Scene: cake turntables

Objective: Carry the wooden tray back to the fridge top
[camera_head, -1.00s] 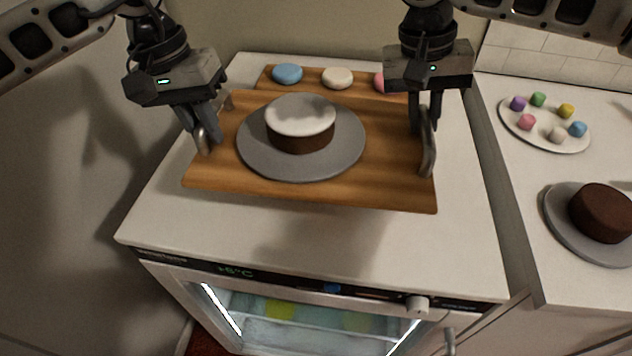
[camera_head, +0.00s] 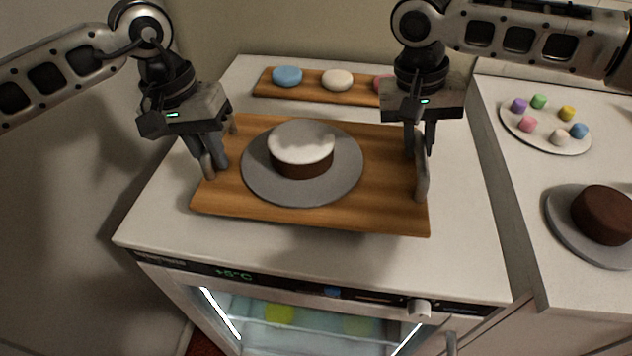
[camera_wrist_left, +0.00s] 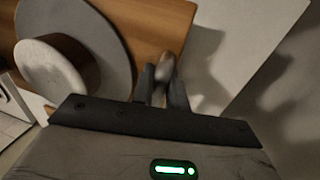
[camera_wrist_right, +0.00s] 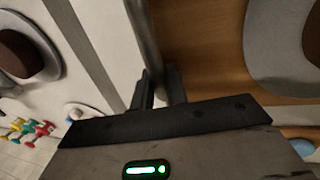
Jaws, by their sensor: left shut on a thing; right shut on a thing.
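The wooden tray (camera_head: 385,205) is over the white fridge top (camera_head: 170,225), looking level and very near the surface; I cannot tell if it touches. On it sits a grey turntable (camera_head: 270,190) with a white-topped brown cake (camera_head: 302,148). My left gripper (camera_head: 212,172) is shut on the tray's left metal handle, which also shows in the left wrist view (camera_wrist_left: 164,68). My right gripper (camera_head: 420,150) is shut on the right handle (camera_head: 421,182), also seen in the right wrist view (camera_wrist_right: 143,35).
Behind the tray lies a wooden board (camera_head: 262,88) with blue, cream and pink round pieces. On the right counter are a plate (camera_head: 545,140) of small coloured pieces and a chocolate cake (camera_head: 603,214) on a grey turntable. The fridge top's front strip is clear.

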